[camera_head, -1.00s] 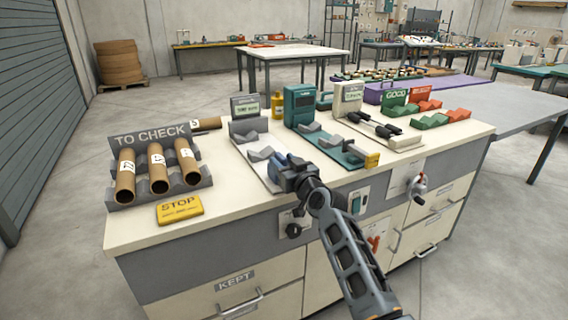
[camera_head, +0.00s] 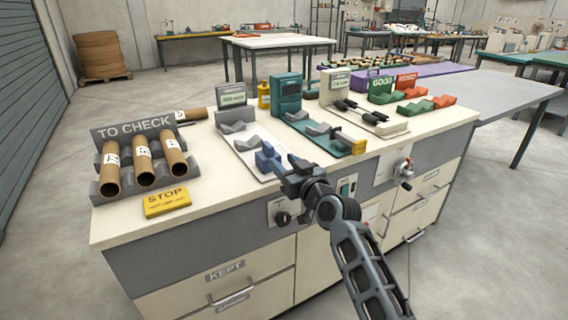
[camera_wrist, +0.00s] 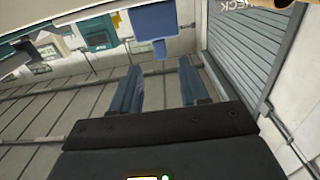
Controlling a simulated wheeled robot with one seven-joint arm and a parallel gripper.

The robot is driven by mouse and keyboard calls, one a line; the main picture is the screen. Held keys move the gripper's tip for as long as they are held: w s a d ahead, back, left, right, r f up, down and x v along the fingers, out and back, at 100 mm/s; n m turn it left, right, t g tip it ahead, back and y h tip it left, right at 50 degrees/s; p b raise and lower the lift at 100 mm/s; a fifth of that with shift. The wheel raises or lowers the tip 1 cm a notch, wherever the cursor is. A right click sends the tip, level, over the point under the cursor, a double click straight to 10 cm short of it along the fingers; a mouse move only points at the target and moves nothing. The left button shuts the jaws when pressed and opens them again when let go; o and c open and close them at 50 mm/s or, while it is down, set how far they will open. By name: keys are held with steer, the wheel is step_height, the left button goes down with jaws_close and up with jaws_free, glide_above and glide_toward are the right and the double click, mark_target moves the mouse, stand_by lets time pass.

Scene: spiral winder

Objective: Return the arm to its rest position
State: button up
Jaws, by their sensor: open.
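My gripper (camera_head: 286,165) is in front of the workbench's front edge, at about the height of its top, close to a blue block (camera_head: 268,158) on a white-based fixture. In the wrist view its two blue-grey fingers (camera_wrist: 160,88) stand apart with nothing between them. A blue part (camera_wrist: 155,20) hangs in the upper middle of that tilted view, beyond the fingertips. My arm reaches up from the lower right of the head view.
The workbench top (camera_head: 230,195) holds a "TO CHECK" rack (camera_head: 130,130) with cardboard tubes, a yellow STOP sign (camera_head: 167,201), a teal fixture (camera_head: 315,130), and green (camera_head: 411,109) and red holders. A crank handle (camera_head: 405,172) sticks out from the bench front.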

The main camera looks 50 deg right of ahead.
stand_by(0.3)
steer(key=s+a+f+g+y, duration=0.1)
steer(key=s+a+f, duration=0.35)
steer(key=s, duration=0.25)
steer(key=s+a+f+n, duration=0.1)
steer(key=s+a+f, duration=0.2)
steer(key=s+a, duration=0.4)
steer(key=s+a+f+g+y, duration=0.1)
steer(key=s+a+f, duration=0.25)
steer(key=s, duration=0.45)
steer(key=s+a+r+y, duration=0.1)
steer(key=s+a+r, duration=0.2)
steer(key=s, duration=0.4)
steer(key=s+a+r+n+y, duration=0.1)
steer(key=s+a+r, duration=0.2)
steer(key=s, duration=0.5)
steer(key=s+a+r+n+y, duration=0.1)
steer(key=s+a+r, duration=0.2)
steer(key=s, duration=0.4)
steer(key=shift+s+a+r+g, duration=0.15)
steer(key=shift+s+a+g, duration=0.15)
steer(key=shift+a, duration=0.15)
steer(key=shift+o, duration=0.2)
